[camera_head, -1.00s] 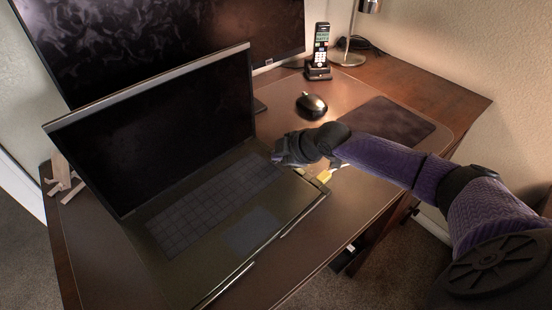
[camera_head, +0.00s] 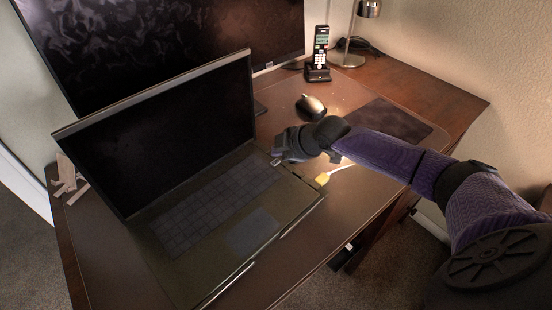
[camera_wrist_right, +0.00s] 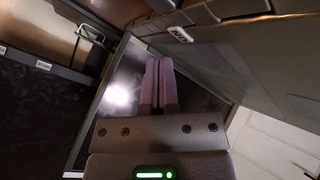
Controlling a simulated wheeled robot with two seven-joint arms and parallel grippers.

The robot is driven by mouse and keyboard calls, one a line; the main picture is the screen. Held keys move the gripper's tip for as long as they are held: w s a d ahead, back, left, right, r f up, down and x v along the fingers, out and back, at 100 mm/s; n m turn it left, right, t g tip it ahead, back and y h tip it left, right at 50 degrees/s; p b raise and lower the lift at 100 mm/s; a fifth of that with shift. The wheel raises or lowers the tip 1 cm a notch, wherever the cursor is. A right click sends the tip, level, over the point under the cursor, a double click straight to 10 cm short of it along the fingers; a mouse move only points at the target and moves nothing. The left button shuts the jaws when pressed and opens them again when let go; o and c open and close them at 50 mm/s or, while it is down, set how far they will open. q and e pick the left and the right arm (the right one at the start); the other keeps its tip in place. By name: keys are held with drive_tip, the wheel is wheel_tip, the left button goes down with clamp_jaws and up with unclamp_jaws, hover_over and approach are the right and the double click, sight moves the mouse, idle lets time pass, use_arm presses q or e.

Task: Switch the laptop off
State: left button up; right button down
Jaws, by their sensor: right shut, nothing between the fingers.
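The open laptop (camera_head: 245,205) stands on the desk with a dark screen (camera_head: 170,135). A small light key or button (camera_head: 276,162) shows at the far right corner of its keyboard deck. It appears to be the small white piece in the wrist view (camera_wrist_right: 179,34). My right gripper (camera_head: 279,153) is shut and empty, beside that corner and close to the small light piece. In the wrist view, its two fingers (camera_wrist_right: 160,84) lie together, and the white piece is beyond their tips, apart from them in the picture. Whether they touch the laptop, I cannot tell. My left gripper is not in view.
A mouse (camera_head: 311,106), dark mat (camera_head: 392,121), phone (camera_head: 318,62) and lamp (camera_head: 368,9) are to the right and behind. A large monitor (camera_head: 170,35) stands behind the laptop.

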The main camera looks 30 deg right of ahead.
sight(279, 163)
wheel_tip(279, 163, up, 4)
drive_tip(key=p, duration=0.2)
drive_tip(key=shift+p, duration=0.4)
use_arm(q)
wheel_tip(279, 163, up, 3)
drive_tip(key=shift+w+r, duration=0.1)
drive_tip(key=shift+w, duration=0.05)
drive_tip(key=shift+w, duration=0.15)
use_arm(e)
drive_tip(key=shift+f, duration=0.1)
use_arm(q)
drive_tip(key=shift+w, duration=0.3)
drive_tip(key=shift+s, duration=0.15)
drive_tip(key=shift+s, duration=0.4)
